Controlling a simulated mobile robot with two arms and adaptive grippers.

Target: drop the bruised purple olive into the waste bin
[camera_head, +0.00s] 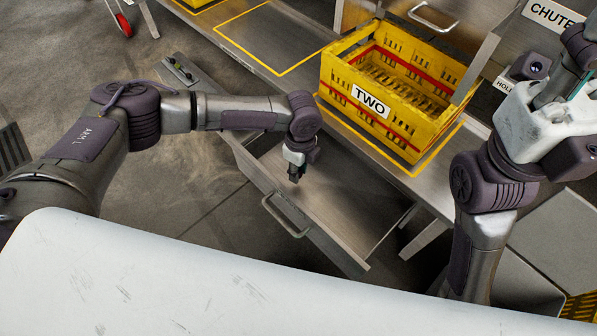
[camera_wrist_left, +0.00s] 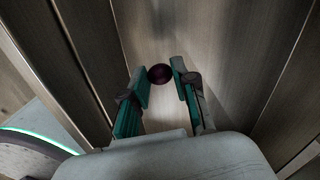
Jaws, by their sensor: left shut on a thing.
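My left gripper (camera_head: 294,177) is inside an open metal drawer (camera_head: 338,213), pointing down. In the left wrist view its two teal fingers (camera_wrist_left: 162,88) are shut on a dark purple olive (camera_wrist_left: 160,73), which shows at the fingertips. Bruising on the olive is too dark to make out. The olive cannot be made out in the head view. My right gripper (camera_head: 578,88) is at the right edge, partly cut off, and its fingers do not show clearly. I cannot tell for sure which container is the waste bin.
A yellow crate labelled TWO (camera_head: 412,136) stands on the metal bench right of the drawer. The drawer's handle (camera_head: 284,216) faces the front left. A CHUTE sign (camera_head: 553,15) is at the top right. A grey open container (camera_head: 522,285) is at the lower right.

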